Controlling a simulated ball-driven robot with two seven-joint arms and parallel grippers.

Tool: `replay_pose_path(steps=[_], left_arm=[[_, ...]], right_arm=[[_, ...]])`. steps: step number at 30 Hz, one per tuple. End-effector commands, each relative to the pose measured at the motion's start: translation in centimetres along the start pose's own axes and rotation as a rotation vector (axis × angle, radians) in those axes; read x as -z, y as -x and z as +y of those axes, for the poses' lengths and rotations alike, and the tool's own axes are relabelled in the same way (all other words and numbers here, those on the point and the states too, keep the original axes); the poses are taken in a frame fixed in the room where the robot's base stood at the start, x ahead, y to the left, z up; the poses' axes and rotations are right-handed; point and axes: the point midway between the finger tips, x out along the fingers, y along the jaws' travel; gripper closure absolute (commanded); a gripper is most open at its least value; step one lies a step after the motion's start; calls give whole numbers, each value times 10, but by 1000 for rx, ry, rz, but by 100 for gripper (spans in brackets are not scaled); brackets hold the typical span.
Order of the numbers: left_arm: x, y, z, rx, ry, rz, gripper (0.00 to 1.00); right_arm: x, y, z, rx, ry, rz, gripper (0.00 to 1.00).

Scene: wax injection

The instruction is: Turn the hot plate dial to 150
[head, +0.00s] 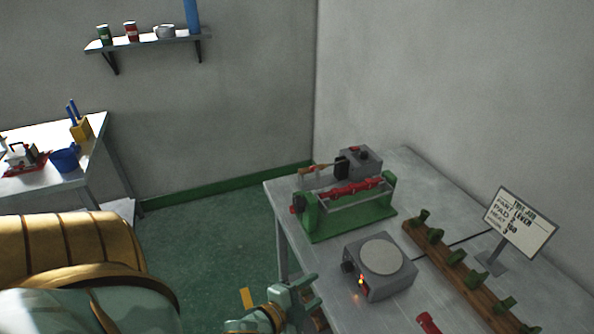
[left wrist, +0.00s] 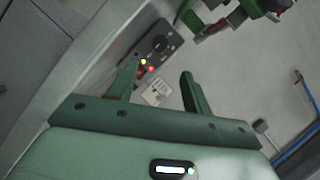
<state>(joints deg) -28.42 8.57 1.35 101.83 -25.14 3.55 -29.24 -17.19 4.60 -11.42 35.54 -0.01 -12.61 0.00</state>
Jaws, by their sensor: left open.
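The hot plate (head: 397,281) is a grey box with a round pale top, standing on the metal table. Its dark dial (head: 348,267) is on the left-facing front, beside small lit lamps (head: 361,282). My left gripper (head: 311,290) is open and empty, left of the hot plate and apart from it at the table edge. In the left wrist view the control panel (left wrist: 143,54) and round dial (left wrist: 160,43) lie beyond my open fingertips (left wrist: 158,70). The dial's setting is too small to read. My right gripper is not in view.
A green-framed machine with a red roller (head: 350,222) stands behind the hot plate. A wooden rack (head: 447,262) with green pegs and a sign (head: 520,222) are at right. A red object (head: 428,323) lies in front. Another table (head: 40,182) stands far left.

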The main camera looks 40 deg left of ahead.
Motion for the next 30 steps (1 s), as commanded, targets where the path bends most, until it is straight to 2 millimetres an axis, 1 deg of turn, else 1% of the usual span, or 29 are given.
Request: replay_pose_path(steps=[1,3,6,9,27,29,30], left_arm=[[0,13,0,-2,2,-2,51],[0,26,0,-1,2,-1,51],[0,39,1,-1,2,0,51],[0,46,0,0,1,0,51],[0,48,0,0,2,1,51],[0,48,1,-1,21,-2,51],[-3,48,3,-8,58,-15,51]], right_arm=[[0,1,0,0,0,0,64],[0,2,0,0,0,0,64],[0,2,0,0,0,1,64],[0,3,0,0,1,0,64],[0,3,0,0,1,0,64],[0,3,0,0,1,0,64],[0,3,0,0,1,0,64]])
